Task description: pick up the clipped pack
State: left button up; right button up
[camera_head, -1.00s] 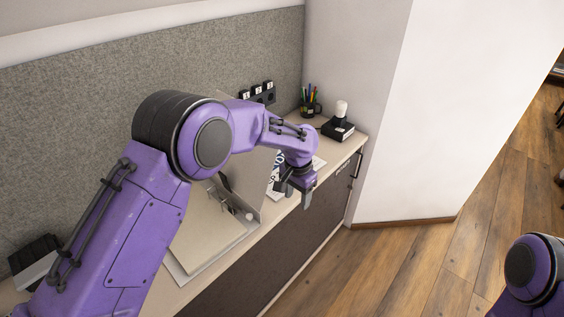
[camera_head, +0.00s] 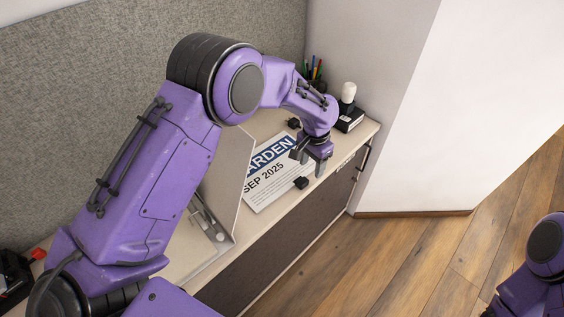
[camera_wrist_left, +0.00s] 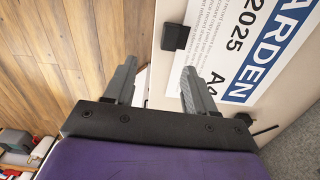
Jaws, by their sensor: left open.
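The clipped pack (camera_head: 268,178) lies flat on the desk, a white printed stack with a blue band and the text "SEP 2025". A black clip (camera_head: 301,183) sits at its front edge, and another black piece (camera_head: 293,123) shows at its back edge. My left gripper (camera_head: 309,168) is above the pack's right end and hides part of it. In the left wrist view, the open, empty fingers (camera_wrist_left: 158,75) straddle the desk's front edge; the pack (camera_wrist_left: 238,50) and black clip (camera_wrist_left: 175,37) are beyond the fingertips. My right gripper is out of view.
An open lever-arch file (camera_head: 228,175) stands left of the pack, partly behind my left arm. A pen cup (camera_head: 314,70) and a black box with a white knob (camera_head: 349,112) stand at the desk's far end by the white wall. Open wooden floor (camera_head: 400,265) is at right.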

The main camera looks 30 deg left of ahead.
aim_at(303, 181)
pick_arm(q)
jog(key=s+a+f, duration=0.1)
jog(key=s+a+f+p, duration=0.1)
jog(key=s, duration=0.1)
jog(key=f, duration=0.1)
jog(key=w+f, duration=0.1)
jog(key=f, duration=0.1)
jog(key=w+f+p, duration=0.1)
jog(key=f, duration=0.1)
jog(key=shift+w, duration=0.1)
jog(key=shift+d, duration=0.2)
jog(key=shift+s+d+r, duration=0.1)
jog(key=shift+s+r, duration=0.1)
jog(key=shift+r, duration=0.05)
jog(key=shift+s+r, duration=0.1)
jog(key=shift+s, duration=0.05)
jog(key=c, duration=0.4)
jog(key=shift+a, duration=0.2)
grip_shut()
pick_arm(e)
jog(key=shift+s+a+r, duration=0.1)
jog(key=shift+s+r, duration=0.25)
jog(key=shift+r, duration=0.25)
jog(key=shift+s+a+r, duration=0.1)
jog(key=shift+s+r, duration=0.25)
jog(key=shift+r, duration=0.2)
